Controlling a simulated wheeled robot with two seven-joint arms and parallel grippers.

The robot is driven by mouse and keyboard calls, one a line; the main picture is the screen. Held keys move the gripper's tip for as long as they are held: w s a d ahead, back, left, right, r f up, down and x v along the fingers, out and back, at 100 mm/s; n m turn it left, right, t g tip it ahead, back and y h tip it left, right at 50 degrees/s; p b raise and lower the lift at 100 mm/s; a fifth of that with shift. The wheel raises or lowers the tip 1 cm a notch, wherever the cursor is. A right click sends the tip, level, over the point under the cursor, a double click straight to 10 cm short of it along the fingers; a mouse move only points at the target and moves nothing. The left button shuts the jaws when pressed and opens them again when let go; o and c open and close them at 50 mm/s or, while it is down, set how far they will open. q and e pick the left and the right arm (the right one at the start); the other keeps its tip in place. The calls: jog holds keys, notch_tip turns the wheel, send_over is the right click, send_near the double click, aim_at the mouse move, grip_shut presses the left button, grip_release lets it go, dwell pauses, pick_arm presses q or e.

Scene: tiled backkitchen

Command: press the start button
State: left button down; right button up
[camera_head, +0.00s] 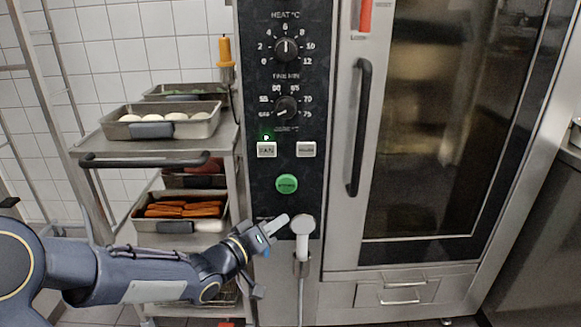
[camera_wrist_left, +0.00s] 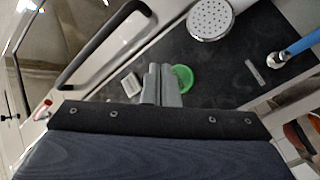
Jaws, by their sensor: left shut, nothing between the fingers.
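The start button is a round green button (camera_head: 287,184) on the oven's black control panel (camera_head: 259,215), below two white buttons. My left gripper (camera_head: 284,219) is shut and empty. In the head view its fingertips are below the green button, beside the white shower head. In the left wrist view my closed fingers (camera_wrist_left: 161,84) point at the panel and overlap the left edge of the green button (camera_wrist_left: 183,77). The depth gap between fingertips and button cannot be told. My right gripper is out of view.
A white shower head (camera_head: 303,225) hangs close to my left fingertips; it also shows in the wrist view (camera_wrist_left: 210,19). The oven door handle (camera_head: 360,127) is to the right. A trolley (camera_head: 228,160) with food trays stands left of the panel.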

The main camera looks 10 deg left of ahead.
pick_arm(q)
jog(key=shift+w+d+r+h, duration=0.35)
jog(key=shift+d+r+h, duration=0.2)
jog(key=shift+r+h, duration=0.15)
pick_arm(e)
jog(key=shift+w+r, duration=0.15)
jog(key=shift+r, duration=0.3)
pick_arm(q)
jog(key=shift+w, duration=0.1)
jog(key=p, duration=0.2)
send_near(295, 184)
jog(key=shift+d+x, duration=0.15)
jog(key=shift+x, duration=1)
jog(key=shift+d+x, duration=0.2)
jog(key=shift+x, duration=0.95)
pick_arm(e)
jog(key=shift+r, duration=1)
pick_arm(q)
jog(key=shift+s+f, duration=0.15)
jog(key=shift+s, duration=0.1)
jog(key=shift+w, duration=0.1)
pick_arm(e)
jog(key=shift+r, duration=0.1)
pick_arm(q)
jog(key=shift+w+a+p, duration=0.1)
jog(key=shift+w+p, duration=0.2)
jog(key=shift+w, duration=0.05)
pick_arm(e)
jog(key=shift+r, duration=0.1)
